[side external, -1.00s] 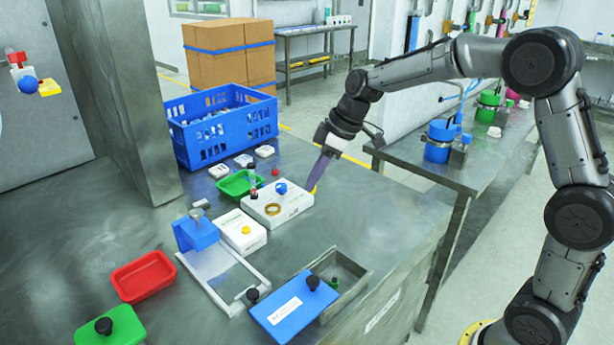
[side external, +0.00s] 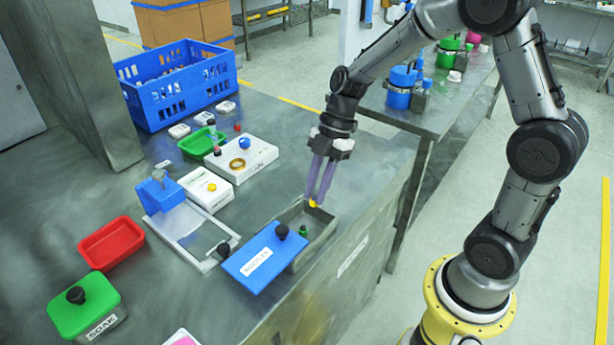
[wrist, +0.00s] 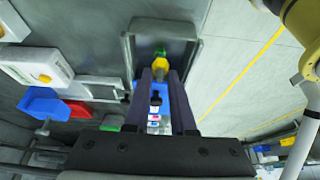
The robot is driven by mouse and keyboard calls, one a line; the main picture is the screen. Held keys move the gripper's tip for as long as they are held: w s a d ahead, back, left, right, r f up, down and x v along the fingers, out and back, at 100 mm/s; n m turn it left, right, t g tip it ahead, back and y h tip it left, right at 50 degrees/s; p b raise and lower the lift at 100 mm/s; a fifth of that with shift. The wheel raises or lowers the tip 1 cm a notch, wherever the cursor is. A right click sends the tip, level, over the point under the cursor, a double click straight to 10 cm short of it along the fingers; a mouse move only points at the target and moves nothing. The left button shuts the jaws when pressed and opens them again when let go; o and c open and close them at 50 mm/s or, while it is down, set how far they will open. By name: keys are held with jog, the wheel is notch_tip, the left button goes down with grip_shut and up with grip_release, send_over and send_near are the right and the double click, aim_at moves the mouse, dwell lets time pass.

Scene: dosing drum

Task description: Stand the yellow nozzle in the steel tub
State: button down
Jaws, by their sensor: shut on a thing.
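My gripper (side external: 316,199) has long purple fingers and is shut on the small yellow nozzle (side external: 313,204), which shows at the fingertips. The nozzle also shows in the wrist view (wrist: 161,66). The steel tub (side external: 319,246) is an open grey box near the table's right edge, partly covered by a blue lid (side external: 262,262) marked NOZZLES. The nozzle is over the tub's far part in the side view; its exact height above the floor is unclear. A small green nozzle (side external: 303,231) stands inside the tub. The tub's rim (wrist: 199,62) shows around the nozzle in the wrist view.
A black knob (side external: 281,231) tops the blue lid. To the left stand a blue-and-white stand (side external: 160,193), white blocks (side external: 240,160), a red tray (side external: 110,243) and a green SOAK lid (side external: 85,303). A blue crate (side external: 180,90) is behind. The table edge lies just right of the tub.

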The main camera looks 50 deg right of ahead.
jog(key=shift+f, duration=2.55)
jog(key=shift+f, duration=0.7)
dwell(0.6)
jog(key=shift+c, duration=0.8)
grip_release()
jog(key=shift+r, duration=3.5)
